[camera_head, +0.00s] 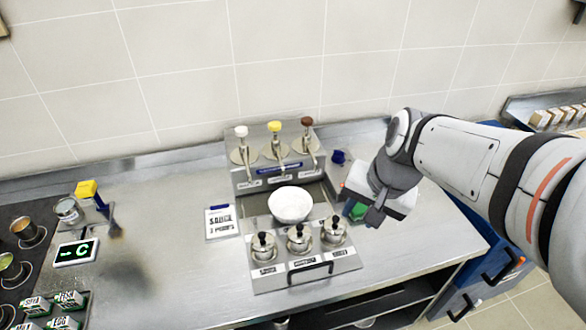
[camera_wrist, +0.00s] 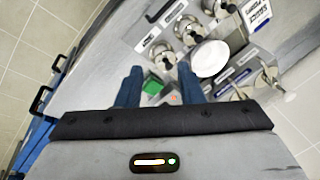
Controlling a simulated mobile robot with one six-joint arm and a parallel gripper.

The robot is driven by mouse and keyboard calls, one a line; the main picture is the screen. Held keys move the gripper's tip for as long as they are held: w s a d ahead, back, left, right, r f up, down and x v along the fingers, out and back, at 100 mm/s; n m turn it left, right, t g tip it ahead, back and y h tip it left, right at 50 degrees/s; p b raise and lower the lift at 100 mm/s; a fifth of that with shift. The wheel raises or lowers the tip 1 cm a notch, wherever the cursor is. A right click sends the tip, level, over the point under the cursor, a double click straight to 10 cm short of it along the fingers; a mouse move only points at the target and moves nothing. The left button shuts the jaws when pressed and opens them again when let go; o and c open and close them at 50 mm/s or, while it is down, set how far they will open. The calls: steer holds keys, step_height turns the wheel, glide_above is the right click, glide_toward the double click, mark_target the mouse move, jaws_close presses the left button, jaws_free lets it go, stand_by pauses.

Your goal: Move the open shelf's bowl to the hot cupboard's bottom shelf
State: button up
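A white bowl (camera_head: 290,204) stands in the middle of the metal sauce station on the counter; it also shows in the wrist view (camera_wrist: 210,58), just right of my right finger. My gripper (camera_wrist: 160,82) is open and empty. In the head view my gripper (camera_head: 374,214) hangs over the counter to the right of the station, apart from the bowl. Below the counter's front edge is a dark open shelf space (camera_head: 395,303), mostly cut off. A small pale edge shows there at the bottom of the picture; I cannot tell what it is. No hot cupboard can be made out.
A small green block (camera_wrist: 152,85) lies below my fingers. Pump dispensers (camera_head: 275,148) and lidded pots (camera_head: 299,238) surround the bowl. A label card (camera_head: 222,221) lies left. Blue drawers (camera_head: 490,275) with black handles stand at right. The counter's left middle (camera_head: 170,260) is clear.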

steer(key=w+a+f+m+g+y+b, duration=0.1)
steer(key=w+a+f+m+y, duration=0.1)
steer(key=w+f+m, duration=0.3)
steer(key=w+a+f+m+y+b, duration=0.1)
steer(key=w+a+f+m+y, duration=0.1)
steer(key=w+m, duration=0.45)
steer(key=m+t+y, duration=0.2)
steer(key=m+y, duration=0.1)
steer(key=m, duration=0.7)
glide_toward(297, 195)
steer(key=shift+d+b, duration=0.25)
steer(key=shift+b, duration=0.2)
steer(key=shift+w+a+f, duration=0.1)
steer(key=shift+w+f, duration=0.15)
steer(key=shift+f, duration=0.1)
steer(key=shift+m, duration=0.25)
steer(key=x, duration=0.3)
steer(key=p+x, duration=0.1)
steer(key=x, duration=0.3)
steer(key=shift+s+a, duration=0.1)
steer(key=shift+a, duration=0.4)
steer(key=shift+c, duration=0.3)
jaws_close()
steer(key=shift+r, duration=0.1)
